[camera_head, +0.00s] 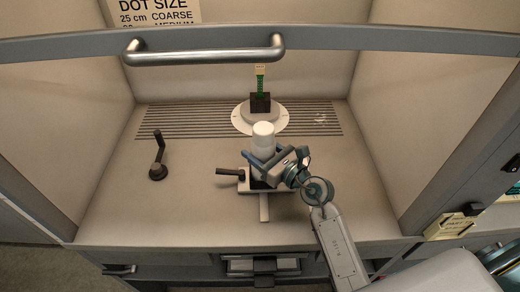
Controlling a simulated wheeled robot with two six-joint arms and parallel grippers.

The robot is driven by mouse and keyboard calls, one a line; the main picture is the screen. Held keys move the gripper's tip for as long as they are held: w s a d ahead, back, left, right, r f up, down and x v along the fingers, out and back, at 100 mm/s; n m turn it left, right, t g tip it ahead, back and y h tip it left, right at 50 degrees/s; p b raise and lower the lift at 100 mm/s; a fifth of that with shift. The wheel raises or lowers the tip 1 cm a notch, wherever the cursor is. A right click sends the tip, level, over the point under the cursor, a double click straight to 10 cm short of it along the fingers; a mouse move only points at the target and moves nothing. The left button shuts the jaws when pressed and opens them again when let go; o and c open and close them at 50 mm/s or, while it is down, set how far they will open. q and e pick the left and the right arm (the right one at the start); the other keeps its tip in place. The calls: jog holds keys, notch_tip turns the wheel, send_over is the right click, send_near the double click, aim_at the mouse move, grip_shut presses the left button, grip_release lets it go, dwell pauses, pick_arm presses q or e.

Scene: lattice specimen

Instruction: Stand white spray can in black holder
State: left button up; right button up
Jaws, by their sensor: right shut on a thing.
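The white spray can (264,138) stands upright near the middle of the booth floor, in front of the round plate. My right gripper (264,160) is shut on its lower part, with the arm coming from the lower right. Just below the gripper is a light fixture (244,186) with a black lever (231,172) and a dark part (258,184), which may be the black holder. The gripper hides the can's bottom, so I cannot tell whether the can is in it. My left gripper is not in view.
A round plate (240,124) carries a black block (260,103) with a green upright specimen (260,84). A dark crank handle (157,158) stands at left. A metal bar handle (205,55) crosses the top on the raised sash frame. The floor between crank and fixture is clear.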

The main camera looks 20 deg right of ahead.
jog(key=shift+f, duration=0.25)
jog(key=o, duration=0.7)
jog(key=shift+c, duration=0.2)
jog(key=o, duration=0.7)
jog(key=shift+r, duration=0.1)
jog(key=shift+s, duration=0.1)
jog(key=v, duration=0.5)
jog(key=b+v, duration=0.1)
jog(key=v, duration=0.9)
jog(key=shift+s+d+b, duration=0.25)
jog(key=shift+s+b, duration=0.05)
jog(key=shift+b, duration=0.1)
